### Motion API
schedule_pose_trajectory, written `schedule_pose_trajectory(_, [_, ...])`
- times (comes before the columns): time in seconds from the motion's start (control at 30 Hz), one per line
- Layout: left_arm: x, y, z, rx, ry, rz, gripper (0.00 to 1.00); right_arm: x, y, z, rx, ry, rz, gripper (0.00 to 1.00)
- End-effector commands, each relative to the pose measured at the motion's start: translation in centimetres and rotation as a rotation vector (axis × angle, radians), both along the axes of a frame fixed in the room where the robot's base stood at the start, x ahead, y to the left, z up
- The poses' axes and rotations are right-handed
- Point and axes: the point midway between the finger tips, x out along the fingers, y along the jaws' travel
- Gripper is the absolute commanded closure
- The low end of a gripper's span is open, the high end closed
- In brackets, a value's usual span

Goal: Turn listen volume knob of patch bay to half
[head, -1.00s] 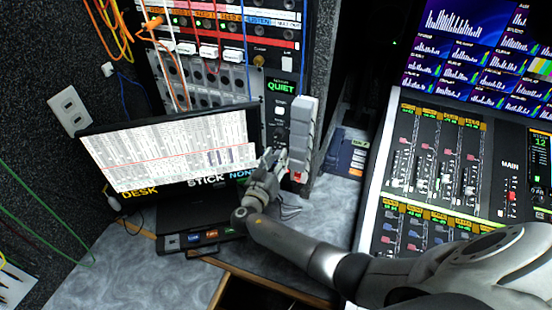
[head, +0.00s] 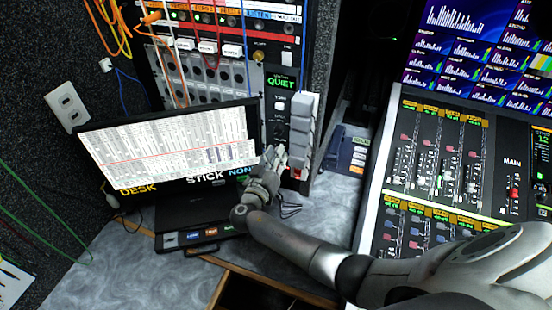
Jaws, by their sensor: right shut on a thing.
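The patch bay (head: 225,75) stands in the rack at the back, with coloured cables plugged into its rows. A narrow panel at its right side has a green QUIET display (head: 281,83) and small controls below it. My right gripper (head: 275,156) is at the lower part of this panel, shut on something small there. The fingers hide the thing they hold, so I cannot see the listen volume knob or its setting. My left gripper is not in view.
A monitor (head: 168,147) stands close to the left of my right gripper. A grey handset (head: 303,128) hangs just right of it. A mixing console (head: 432,165) fills the right side. The grey desk (head: 318,222) has bare room in front.

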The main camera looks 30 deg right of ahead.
Motion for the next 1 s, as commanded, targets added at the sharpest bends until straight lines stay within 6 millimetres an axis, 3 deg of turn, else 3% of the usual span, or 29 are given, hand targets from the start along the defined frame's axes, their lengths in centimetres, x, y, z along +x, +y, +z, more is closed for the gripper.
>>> schedule_pose_trajectory(0.4, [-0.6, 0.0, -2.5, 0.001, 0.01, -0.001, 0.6, 0.2, 0.0, 0.0, -0.256, 0.278, 0.001, 1.0])
schedule_pose_trajectory(1.0, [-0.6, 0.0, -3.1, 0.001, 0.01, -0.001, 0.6, 0.2, 0.1, 0.2, -0.634, 0.704, 0.002, 1.0])
